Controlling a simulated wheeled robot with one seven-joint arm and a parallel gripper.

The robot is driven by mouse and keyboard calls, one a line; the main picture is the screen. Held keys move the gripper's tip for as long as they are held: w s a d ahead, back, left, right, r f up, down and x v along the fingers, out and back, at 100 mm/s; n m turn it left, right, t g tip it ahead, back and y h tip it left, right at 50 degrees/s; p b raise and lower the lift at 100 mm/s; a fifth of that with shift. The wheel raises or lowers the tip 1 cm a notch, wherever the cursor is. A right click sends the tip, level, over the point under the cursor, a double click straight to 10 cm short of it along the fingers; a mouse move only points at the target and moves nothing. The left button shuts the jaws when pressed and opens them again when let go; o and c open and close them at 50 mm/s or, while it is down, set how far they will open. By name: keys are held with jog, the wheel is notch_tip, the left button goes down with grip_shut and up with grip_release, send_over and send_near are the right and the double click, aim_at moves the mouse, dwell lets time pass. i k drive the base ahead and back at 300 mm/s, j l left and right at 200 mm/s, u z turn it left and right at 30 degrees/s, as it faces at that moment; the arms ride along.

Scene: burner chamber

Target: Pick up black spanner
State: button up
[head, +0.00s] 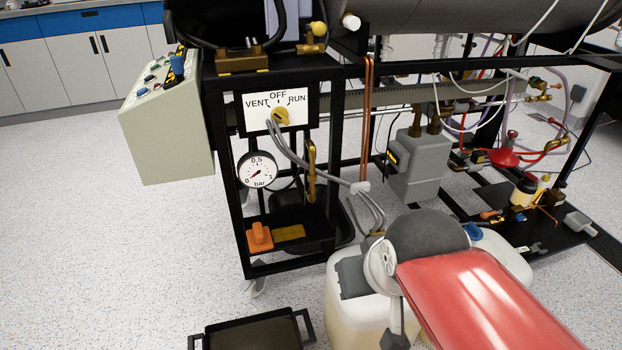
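A small spanner-shaped object (536,248) lies on the black base plate at the right, just beyond the pale container. It looks grey rather than clearly black, and it is too small to tell its exact shape. I cannot make out any other spanner. My arm, with a red link and a grey joint, fills the lower right. My gripper does not show, so its distance from the spanner cannot be told.
A black-framed rig with a vent/off/run panel (246,117) and pressure gauge (257,170) stands centrally. A black tray (255,335) sits on the floor. A pale container (512,262) with a blue cap stands behind my arm. The left floor is clear.

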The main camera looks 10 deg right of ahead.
aim_at(528, 250)
jog(key=z, duration=1.85)
jog(key=u, duration=0.55)
jog(key=i+l+u, duration=0.2)
jog(key=u, duration=0.15)
jog(key=i+l+u, duration=0.15)
jog(key=l+u, duration=0.2)
jog(key=i+l+u, duration=0.1)
jog(key=l+u, duration=0.2)
jog(key=l, duration=0.15)
jog(key=i+l, duration=0.1)
jog(key=l, duration=0.4)
jog(key=i+l+u, duration=0.1)
jog(key=l, duration=0.35)
jog(key=l+u, duration=0.1)
jog(key=l, duration=0.4)
jog(key=i, duration=0.05)
